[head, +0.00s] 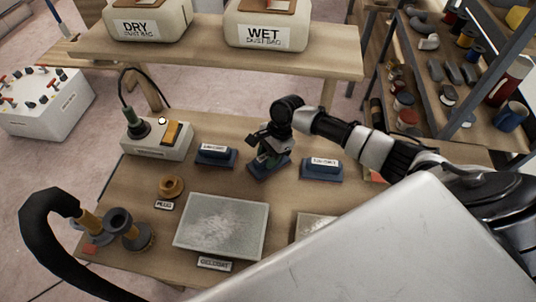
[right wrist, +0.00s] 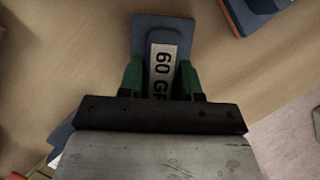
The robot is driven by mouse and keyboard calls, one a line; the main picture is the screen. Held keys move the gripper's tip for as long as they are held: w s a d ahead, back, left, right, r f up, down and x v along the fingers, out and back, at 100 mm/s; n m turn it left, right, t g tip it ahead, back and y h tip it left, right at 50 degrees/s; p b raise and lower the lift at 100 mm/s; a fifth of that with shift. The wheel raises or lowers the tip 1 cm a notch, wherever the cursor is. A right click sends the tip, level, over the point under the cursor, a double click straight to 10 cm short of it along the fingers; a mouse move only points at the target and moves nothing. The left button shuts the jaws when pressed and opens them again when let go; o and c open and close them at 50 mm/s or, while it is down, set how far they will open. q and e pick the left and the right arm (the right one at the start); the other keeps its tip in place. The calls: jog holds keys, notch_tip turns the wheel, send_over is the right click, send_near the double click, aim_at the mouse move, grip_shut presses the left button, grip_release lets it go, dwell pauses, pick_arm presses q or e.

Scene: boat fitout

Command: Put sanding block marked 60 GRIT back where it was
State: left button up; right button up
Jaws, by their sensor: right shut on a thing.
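The sanding block marked 60 GRIT (right wrist: 164,32) is blue-grey with a white label, partly readable in the right wrist view. My right gripper (right wrist: 162,80) is shut on it, with a green finger on each side. In the head view, my right gripper (head: 269,157) reaches down to the bench, and the block (head: 258,172) shows beneath it. The block is between two other labelled blue blocks, the left one (head: 215,157) and the right one (head: 321,171). I cannot tell whether the held block touches the bench. My left gripper is not in view.
On the bench (head: 120,195) are a switch box (head: 150,146), a ring by the PLUG label (head: 171,186), a grey GELCOAT panel (head: 222,226) and spools (head: 128,230). A loaded shelf (head: 455,90) is at right.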

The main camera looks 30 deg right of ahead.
jog(key=o, duration=0.9)
jog(key=shift+b+v, duration=0.55)
jog(key=shift+v, duration=3.25)
